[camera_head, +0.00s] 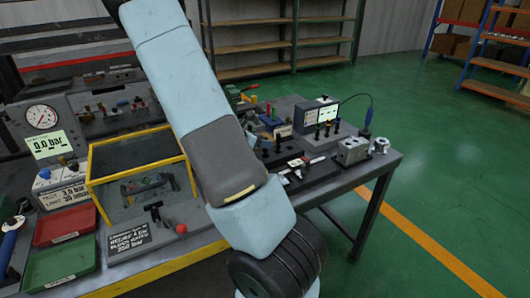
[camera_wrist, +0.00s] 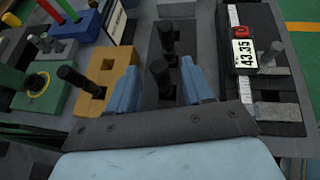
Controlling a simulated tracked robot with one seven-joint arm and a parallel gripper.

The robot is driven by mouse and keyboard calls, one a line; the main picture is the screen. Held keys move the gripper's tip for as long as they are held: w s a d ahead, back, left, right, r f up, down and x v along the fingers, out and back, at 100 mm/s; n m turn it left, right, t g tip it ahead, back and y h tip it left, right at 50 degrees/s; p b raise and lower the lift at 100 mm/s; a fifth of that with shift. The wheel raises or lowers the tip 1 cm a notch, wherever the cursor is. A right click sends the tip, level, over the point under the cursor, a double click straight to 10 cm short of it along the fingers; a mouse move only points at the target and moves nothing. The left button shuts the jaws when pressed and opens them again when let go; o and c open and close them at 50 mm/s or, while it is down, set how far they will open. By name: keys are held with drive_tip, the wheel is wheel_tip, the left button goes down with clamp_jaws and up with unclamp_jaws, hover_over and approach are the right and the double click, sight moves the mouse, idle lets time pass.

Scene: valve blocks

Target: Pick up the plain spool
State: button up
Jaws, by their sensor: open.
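My gripper (camera_wrist: 158,70) shows in the wrist view with its two light blue fingers apart and nothing clamped. A dark upright spool (camera_wrist: 161,78) stands between the fingers, in a dark grey block. A second dark spool (camera_wrist: 167,37) stands farther back in the same block. Another dark spool (camera_wrist: 80,78) leans in a tan block (camera_wrist: 112,86) left of the left finger. In the head view my arm hides the gripper.
A digital caliper (camera_wrist: 242,48) reading 43.35 lies right of my gripper. A blue-grey block (camera_wrist: 75,22) with coloured handles and a green block (camera_wrist: 38,92) stand to the left. A yellow-framed box (camera_head: 133,137) and red and green trays (camera_head: 65,227) occupy the bench's left side.

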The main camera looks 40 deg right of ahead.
drive_tip(key=shift+x, duration=0.95)
clamp_jaws()
